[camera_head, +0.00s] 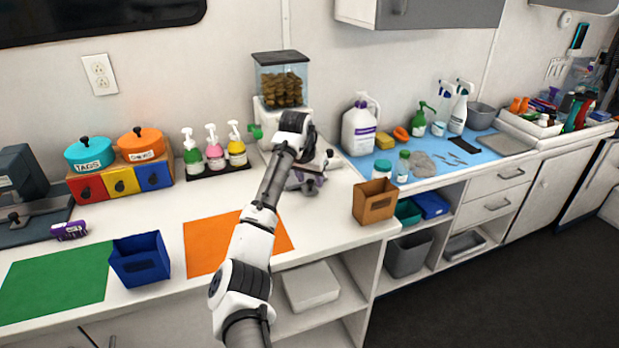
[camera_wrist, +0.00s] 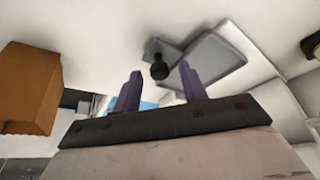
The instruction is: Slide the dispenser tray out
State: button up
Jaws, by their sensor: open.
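The dispenser has a clear hopper of brown treats (camera_head: 282,84) with a dark lid, on a white body at the back of the counter. A green knob (camera_head: 255,131) sticks out at its left. The grey, shallow dispenser tray (camera_wrist: 216,58) shows in the wrist view with a black round knob (camera_wrist: 159,71) at its near end. In the head view my arm hides most of the tray. My gripper (camera_head: 308,188) is low over the counter in front of the dispenser. In the wrist view its purple fingers (camera_wrist: 160,75) are apart and empty, with the knob appearing between them; contact cannot be told.
A brown open box (camera_head: 376,203) stands at the counter edge to the right; it also shows at the left of the wrist view (camera_wrist: 28,92). Pump bottles (camera_head: 215,152) stand left of the dispenser, a white jug (camera_head: 360,128) right. An orange mat (camera_head: 205,245) lies in front.

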jog(key=b+v, duration=0.3)
jog(key=v, duration=1)
jog(key=shift+r, duration=0.4)
jog(key=shift+s+a, duration=0.1)
jog(key=shift+s, duration=0.05)
